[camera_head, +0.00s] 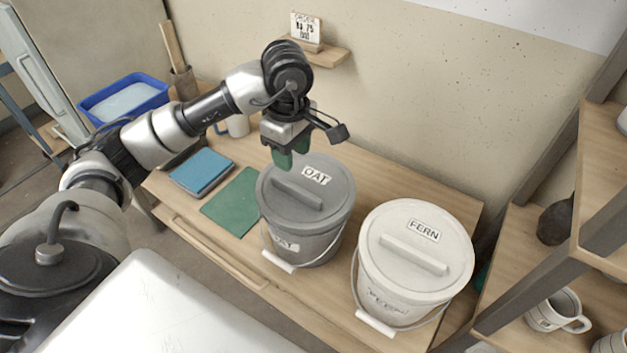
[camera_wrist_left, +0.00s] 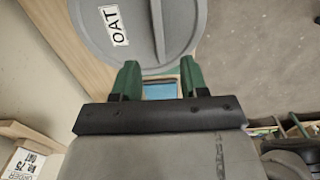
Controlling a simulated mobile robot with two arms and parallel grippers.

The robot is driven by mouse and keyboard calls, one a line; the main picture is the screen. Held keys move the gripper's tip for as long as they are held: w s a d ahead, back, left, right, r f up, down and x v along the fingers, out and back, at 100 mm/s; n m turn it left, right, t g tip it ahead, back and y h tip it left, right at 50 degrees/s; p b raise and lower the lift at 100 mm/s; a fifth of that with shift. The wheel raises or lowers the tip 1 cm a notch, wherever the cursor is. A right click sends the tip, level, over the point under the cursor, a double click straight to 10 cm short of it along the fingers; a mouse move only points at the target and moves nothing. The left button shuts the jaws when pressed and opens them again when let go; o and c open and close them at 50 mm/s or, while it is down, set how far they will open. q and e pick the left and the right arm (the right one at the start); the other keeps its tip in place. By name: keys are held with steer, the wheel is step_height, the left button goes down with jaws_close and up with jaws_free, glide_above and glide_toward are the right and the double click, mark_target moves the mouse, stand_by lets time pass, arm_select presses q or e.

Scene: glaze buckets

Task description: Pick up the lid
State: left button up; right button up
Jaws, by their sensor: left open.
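A grey bucket (camera_head: 318,245) labelled OAT stands on the wooden table with a grey lid (camera_head: 325,205) on it. The lid has a raised bar handle, and it also shows in the left wrist view (camera_wrist_left: 175,35). A white bucket (camera_head: 385,295) labelled FERN stands to its right, with a white lid (camera_head: 400,240) on it. My left gripper (camera_head: 292,155) has green fingertips and is above the far left part of the OAT lid. It is open and empty; in the left wrist view its fingertips (camera_wrist_left: 160,80) are apart near the lid's edge. My right gripper is not seen.
A green mat (camera_head: 232,205) and a blue block or book (camera_head: 202,168) lie left of the OAT bucket. A blue tub (camera_head: 125,98) stands at the back left. A small wall shelf (camera_head: 325,56) holds a sign. Wooden shelves (camera_head: 545,245) with mugs stand at right.

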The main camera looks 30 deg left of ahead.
mark_target(296, 187)
arm_select(q)
step_height(296, 187, down, 4)
steer(key=shift+s+r, duration=0.1)
steer(key=f, duration=0.2)
steer(key=f+p, duration=0.1)
steer(key=f, duration=0.2)
steer(key=shift+w+d+p, duration=0.15)
steer(key=shift+w+p, duration=0.05)
steer(key=shift+p, duration=0.1)
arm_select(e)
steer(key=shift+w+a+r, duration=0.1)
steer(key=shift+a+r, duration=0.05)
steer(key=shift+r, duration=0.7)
arm_select(q)
steer(key=shift+f+b, duration=0.25)
steer(key=shift+b, duration=0.2)
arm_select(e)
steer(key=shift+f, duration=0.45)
arm_select(q)
steer(key=shift+c, duration=0.2)
jaws_close()
